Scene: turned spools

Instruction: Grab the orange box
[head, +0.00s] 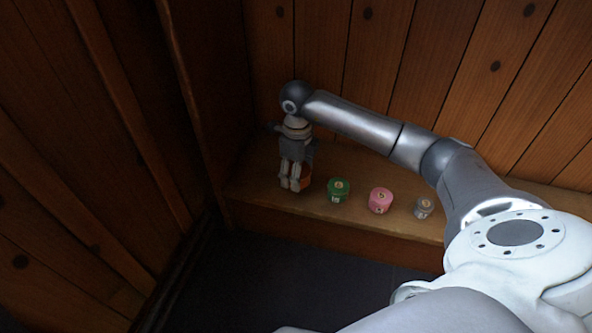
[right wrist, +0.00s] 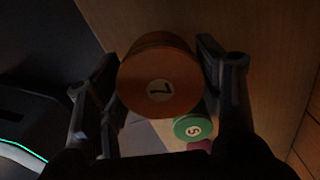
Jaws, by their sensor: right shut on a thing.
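The orange box (right wrist: 158,88) is a round, spool-like piece with a white label reading 7 in the right wrist view. It sits between the two dark fingers of my right gripper (right wrist: 162,75), which is shut on it. In the head view my right gripper (head: 291,184) points down at the left end of the wooden shelf, and a part of the orange box (head: 306,179) shows beside its fingers. The rest of it is hidden behind them. I cannot tell whether the box touches the shelf. My left gripper is not in view.
A green round box (head: 338,190), a pink one (head: 381,201) and a small grey one (head: 423,208) stand in a row to the right on the wooden shelf (head: 262,199). Plank walls rise behind and on the left. The dark floor lies below in front.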

